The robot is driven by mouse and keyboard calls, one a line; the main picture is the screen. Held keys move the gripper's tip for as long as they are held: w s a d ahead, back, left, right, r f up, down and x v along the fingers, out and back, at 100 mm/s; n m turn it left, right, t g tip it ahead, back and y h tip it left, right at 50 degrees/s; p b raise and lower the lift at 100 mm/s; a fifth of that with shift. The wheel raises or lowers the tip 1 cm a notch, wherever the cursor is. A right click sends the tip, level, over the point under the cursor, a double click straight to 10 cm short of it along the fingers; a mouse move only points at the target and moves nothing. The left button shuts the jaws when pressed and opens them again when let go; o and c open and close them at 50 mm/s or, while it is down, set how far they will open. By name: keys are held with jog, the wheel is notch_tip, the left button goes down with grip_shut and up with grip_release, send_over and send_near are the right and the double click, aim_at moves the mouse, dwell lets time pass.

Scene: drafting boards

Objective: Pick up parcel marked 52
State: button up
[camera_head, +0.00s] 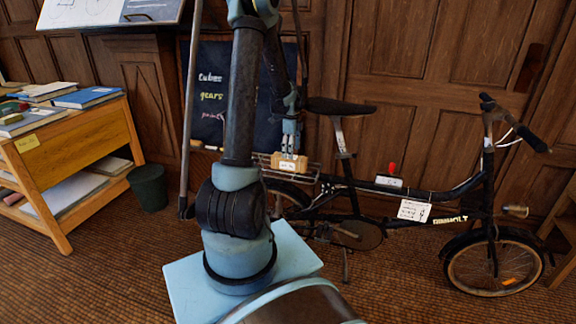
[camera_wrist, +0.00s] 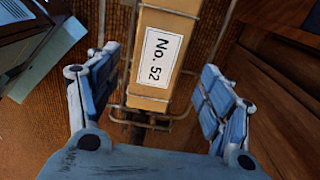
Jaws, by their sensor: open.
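The parcel marked 52 (camera_wrist: 150,88) is a tan box with a white label reading "No. 52". It lies in the wire rack of the bicycle, between the fingers of my gripper (camera_wrist: 160,95) in the wrist view. The two fingers are open, with a gap on each side of the parcel. In the head view the parcel (camera_head: 288,167) sits on the rear rack, just below my gripper (camera_head: 291,140). The parcel's far end is cut off in the wrist view.
The black bicycle (camera_head: 430,196) stands before the wooden door, with a small white-labelled item (camera_head: 388,181) on its frame. A wire rack (camera_wrist: 150,117) borders the parcel. A wooden shelf (camera_head: 75,135) with books and a dark bin (camera_head: 149,188) stand left.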

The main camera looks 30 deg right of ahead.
aim_at(289, 160)
jog(key=shift+w+a+f, duration=0.1)
jog(key=shift+a+f, duration=0.1)
jog(key=shift+f, duration=1.25)
jog(key=shift+a+f, duration=0.15)
jog(key=shift+f, duration=1.3)
jog(key=c, duration=1.5)
jog(key=shift+r, duration=0.15)
